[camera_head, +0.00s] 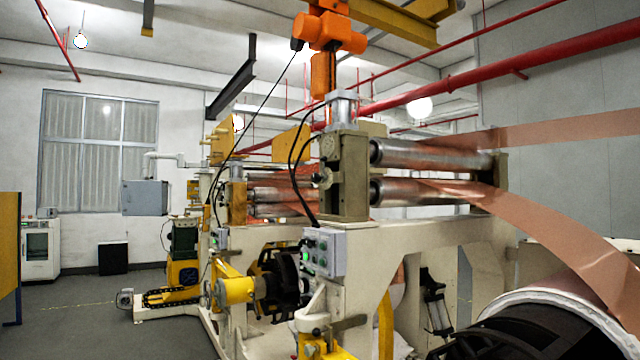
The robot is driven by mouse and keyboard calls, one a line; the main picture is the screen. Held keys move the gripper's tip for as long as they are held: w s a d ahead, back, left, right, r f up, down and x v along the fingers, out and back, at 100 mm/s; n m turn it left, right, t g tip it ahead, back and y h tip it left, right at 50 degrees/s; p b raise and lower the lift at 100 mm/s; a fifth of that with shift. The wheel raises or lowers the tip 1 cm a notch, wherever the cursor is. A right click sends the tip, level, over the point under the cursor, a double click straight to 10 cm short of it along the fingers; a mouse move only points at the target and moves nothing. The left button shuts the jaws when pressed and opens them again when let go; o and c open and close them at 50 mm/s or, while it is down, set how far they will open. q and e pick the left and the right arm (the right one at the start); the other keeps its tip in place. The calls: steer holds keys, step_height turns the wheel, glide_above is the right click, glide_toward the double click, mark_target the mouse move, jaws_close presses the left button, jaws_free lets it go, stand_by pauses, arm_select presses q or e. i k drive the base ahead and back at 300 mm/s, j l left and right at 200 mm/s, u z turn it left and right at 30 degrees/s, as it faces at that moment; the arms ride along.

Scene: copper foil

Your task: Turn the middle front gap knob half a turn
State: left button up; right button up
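I cannot single out the middle front gap knob with certainty. A small round dial-like part (328,147) sits on the side of the beige roller stand (349,178), partly behind black cables. A grey control box (324,252) with several small buttons or knobs, some lit green, is fixed to the machine frame below the stand. Two silver rollers, the upper one (405,153) and the lower one (405,190), run right from the stand, with a visible space between them. Neither of my grippers is in view.
Copper foil (560,225) runs from the rollers toward the lower right. A large black-and-white roll end (545,335) fills the bottom right corner. Yellow machine parts (235,291) stick out left of the frame. Grey floor (85,310) is open at the left. An orange hoist (328,35) hangs above.

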mark_target(316, 177)
steer(key=i+j+z, duration=0.1)
steer(key=z, duration=0.9)
steer(key=i+j+z, duration=0.1)
steer(key=j+z, duration=1.05)
steer(key=j, duration=0.8)
steer(key=k+j+z, duration=0.15)
steer(key=j, duration=0.7)
steer(key=k+j+z, duration=0.15)
steer(key=j, duration=0.25)
